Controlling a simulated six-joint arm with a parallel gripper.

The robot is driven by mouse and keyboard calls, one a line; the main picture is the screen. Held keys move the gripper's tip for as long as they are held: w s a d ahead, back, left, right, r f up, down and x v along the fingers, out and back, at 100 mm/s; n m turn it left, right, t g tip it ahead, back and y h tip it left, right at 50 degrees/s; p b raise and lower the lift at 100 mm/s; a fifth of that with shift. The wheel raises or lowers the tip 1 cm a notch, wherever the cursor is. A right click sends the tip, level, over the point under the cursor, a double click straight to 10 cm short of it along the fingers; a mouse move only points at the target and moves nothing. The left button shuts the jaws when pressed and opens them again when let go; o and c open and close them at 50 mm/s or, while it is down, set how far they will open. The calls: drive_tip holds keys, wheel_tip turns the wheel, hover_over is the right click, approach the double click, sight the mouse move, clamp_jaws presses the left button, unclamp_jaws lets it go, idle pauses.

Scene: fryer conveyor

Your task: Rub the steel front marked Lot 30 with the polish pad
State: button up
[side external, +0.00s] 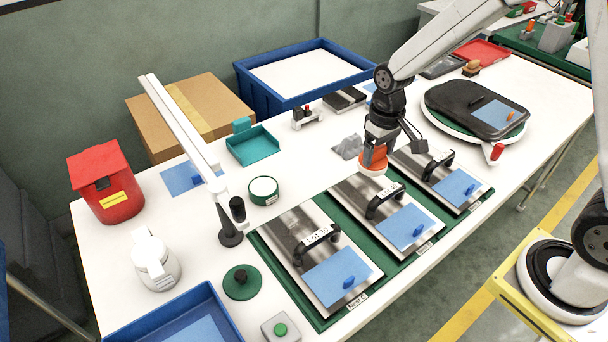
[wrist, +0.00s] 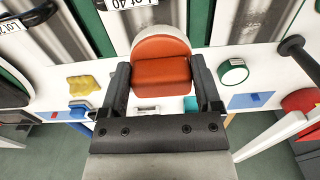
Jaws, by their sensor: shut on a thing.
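The polish pad (side external: 375,158), an orange-red block on a pale round base, is held in my gripper (side external: 378,142). In the wrist view the pad (wrist: 160,72) sits between both fingers (wrist: 163,88). The gripper is shut on it, apparently above the back end of the middle steel front. The steel front marked Lot 30 (side external: 283,220) lies nearest the side camera, left of the gripper, with a black handle, a white label (side external: 318,236) and a blue sheet on it. Dark streaks show on the steel front at right in the wrist view (wrist: 252,25); its label is out of view.
The middle steel front (side external: 352,190) and a far one (side external: 412,164) lie beside Lot 30 on a green base. A white post arm (side external: 180,125) rises at left.

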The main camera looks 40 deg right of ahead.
drive_tip(key=shift+a, duration=0.1)
drive_tip(key=w+a+f, duration=0.2)
drive_tip(key=a, duration=0.4)
drive_tip(key=w+a+f, duration=0.2)
drive_tip(key=a, duration=0.4)
drive_tip(key=shift+w+a+f, duration=0.2)
drive_tip(key=shift+a+f, duration=0.1)
drive_tip(key=shift+f, duration=0.05)
drive_tip(key=shift+f, duration=0.1)
drive_tip(key=shift+f, duration=3.75)
drive_tip(key=shift+a+f, duration=0.2)
drive_tip(key=shift+a, duration=0.45)
drive_tip(key=shift+c, duration=1.2)
drive_tip(key=shift+a, duration=4.55)
drive_tip(key=shift+d, duration=5.4)
wheel_tip(320, 180, up, 8)
drive_tip(key=shift+a, duration=0.15)
